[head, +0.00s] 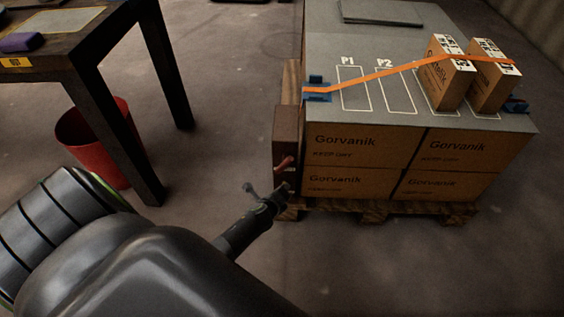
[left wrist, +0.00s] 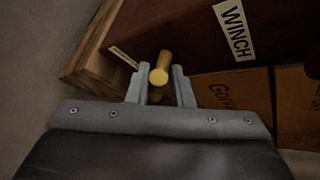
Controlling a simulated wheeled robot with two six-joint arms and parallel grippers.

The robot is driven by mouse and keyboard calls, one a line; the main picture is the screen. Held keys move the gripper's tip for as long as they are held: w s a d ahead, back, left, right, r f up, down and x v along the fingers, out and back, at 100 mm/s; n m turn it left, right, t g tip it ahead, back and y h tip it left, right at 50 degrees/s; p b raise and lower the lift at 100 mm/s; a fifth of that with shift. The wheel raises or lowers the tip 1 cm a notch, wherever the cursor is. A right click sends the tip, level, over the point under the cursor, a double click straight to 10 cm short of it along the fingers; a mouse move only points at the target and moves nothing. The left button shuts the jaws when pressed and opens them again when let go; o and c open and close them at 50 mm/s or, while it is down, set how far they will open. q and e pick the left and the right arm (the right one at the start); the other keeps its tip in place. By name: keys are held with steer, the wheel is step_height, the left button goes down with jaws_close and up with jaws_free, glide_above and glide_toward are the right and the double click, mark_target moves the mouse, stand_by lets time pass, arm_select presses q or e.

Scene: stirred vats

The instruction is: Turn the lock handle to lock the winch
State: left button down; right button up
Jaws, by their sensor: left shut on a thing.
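The winch box (head: 286,132) is a brown box on the left side of the carton stack; its WINCH label (left wrist: 233,28) shows in the left wrist view. A red handle (head: 284,162) sticks out from its lower part in the head view. My left gripper (head: 284,189) is at the bottom of the box, just below the red handle. In the left wrist view my left gripper (left wrist: 159,86) is shut on a yellow peg-like handle (left wrist: 159,73), its round end showing between the fingers. I cannot tell if this is the lock handle. My right gripper is out of view.
Gorvanik cartons (head: 362,150) stand on a wooden pallet (head: 375,210) under a grey top (head: 330,45). An orange strap (head: 380,74) crosses the top and two small boxes (head: 446,72).

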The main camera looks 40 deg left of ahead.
arm_select(q)
steer(key=shift+w+r, duration=0.1)
stand_by(0.3)
steer(key=c, duration=1.3)
jaws_free()
